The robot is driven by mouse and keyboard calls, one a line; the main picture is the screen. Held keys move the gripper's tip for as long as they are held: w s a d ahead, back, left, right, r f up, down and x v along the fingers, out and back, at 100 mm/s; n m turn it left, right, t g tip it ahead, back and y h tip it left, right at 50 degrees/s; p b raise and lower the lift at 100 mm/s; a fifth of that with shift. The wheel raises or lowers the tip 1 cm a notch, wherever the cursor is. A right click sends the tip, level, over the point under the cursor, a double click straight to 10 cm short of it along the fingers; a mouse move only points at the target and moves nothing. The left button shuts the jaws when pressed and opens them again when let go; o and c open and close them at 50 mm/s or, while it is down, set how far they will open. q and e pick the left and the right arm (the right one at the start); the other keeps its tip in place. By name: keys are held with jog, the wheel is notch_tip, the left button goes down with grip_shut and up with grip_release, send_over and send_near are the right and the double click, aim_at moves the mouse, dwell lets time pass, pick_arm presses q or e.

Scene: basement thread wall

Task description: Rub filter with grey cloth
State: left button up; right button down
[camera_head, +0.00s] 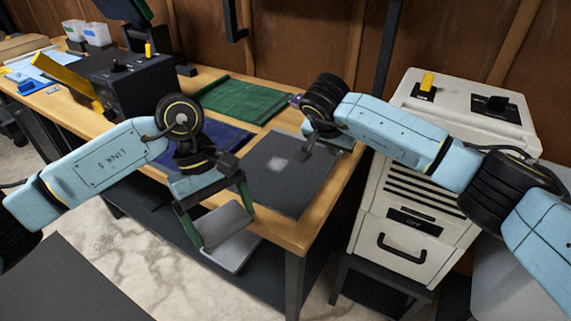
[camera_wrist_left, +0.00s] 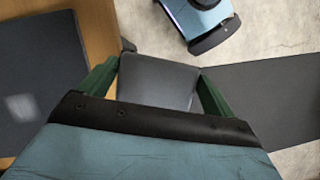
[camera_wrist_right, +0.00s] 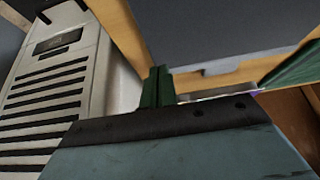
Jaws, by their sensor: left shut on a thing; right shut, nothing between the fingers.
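My left gripper (camera_head: 226,232) is shut on a flat grey piece that looks like the grey cloth (camera_head: 236,250). It hangs in front of the table's near edge and shows between the green fingers in the left wrist view (camera_wrist_left: 158,82). A dark grey panel (camera_head: 300,188) with a pale smudge lies on the table; it may be the filter. It also shows in the left wrist view (camera_wrist_left: 35,60), apart from the cloth.
A green cloth (camera_head: 245,98) and a blue cloth (camera_head: 222,138) lie on the wooden table. A black box (camera_head: 130,95) with a yellow switch stands at the left. A white slotted cabinet (camera_head: 405,205) stands close by on the right. Open floor (camera_head: 115,245) lies in front.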

pick_arm(q)
jog(key=shift+f+b, duration=0.4)
pick_arm(e)
jog(key=shift+f, duration=0.65)
pick_arm(q)
jog(key=shift+r+p, duration=2.15)
pick_arm(e)
jog(key=shift+r, duration=3.1)
pick_arm(q)
jog(key=shift+r+p, duration=0.9)
pick_arm(e)
jog(key=v, duration=1.2)
